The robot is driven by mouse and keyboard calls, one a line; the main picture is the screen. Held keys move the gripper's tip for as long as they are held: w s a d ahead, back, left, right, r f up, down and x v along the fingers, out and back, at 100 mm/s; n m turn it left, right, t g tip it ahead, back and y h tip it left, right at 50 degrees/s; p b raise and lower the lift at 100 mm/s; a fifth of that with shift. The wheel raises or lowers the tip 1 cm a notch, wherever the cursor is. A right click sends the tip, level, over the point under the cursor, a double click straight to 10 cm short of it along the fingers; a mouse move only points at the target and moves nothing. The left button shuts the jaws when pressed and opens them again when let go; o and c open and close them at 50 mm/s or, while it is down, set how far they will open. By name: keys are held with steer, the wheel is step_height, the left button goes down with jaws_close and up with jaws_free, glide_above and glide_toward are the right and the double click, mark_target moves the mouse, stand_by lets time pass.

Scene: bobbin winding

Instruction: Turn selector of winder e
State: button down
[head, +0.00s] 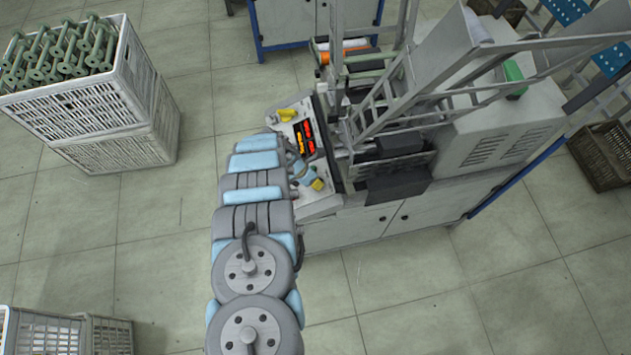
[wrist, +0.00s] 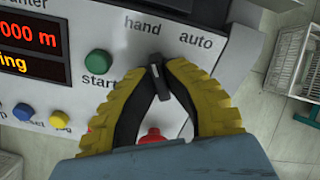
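In the wrist view, the selector (wrist: 158,80) is a black knob with a pale mark on its upper end, on the light grey control panel (wrist: 205,12). The words "hand" and "auto" are printed above it, and the mark points up, nearer to "hand". My gripper (wrist: 158,70) has yellow fingers with dark inner pads. The fingertips have come together on both sides of the knob and appear shut on it. In the head view, my gripper (head: 317,185) is at the lower part of the winder's panel (head: 285,117); the selector is hidden there.
A green start button (wrist: 97,62), a blue button (wrist: 23,111) and a yellow button (wrist: 61,118) are left of my fingers. A red button (wrist: 152,135) shows between them. A white crate of green bobbins (head: 75,100) stands far left; floor between is clear.

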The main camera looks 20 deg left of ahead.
stand_by(0.4)
steer(key=m+p, duration=0.1)
steer(key=m, duration=0.1)
steer(key=shift+m, duration=0.4)
steer(key=m+p, duration=0.1)
steer(key=m, duration=0.2)
steer(key=shift+m, duration=0.3)
steer(key=m+p, duration=0.1)
steer(key=m, duration=0.4)
steer(key=shift+f, duration=0.1)
steer(key=shift+m+p, duration=0.3)
steer(key=shift+m, duration=0.1)
steer(key=c, duration=1.1)
jaws_free()
steer(key=shift+s+a+r, duration=0.1)
steer(key=shift+a+r, duration=0.05)
steer(key=shift+r, duration=0.1)
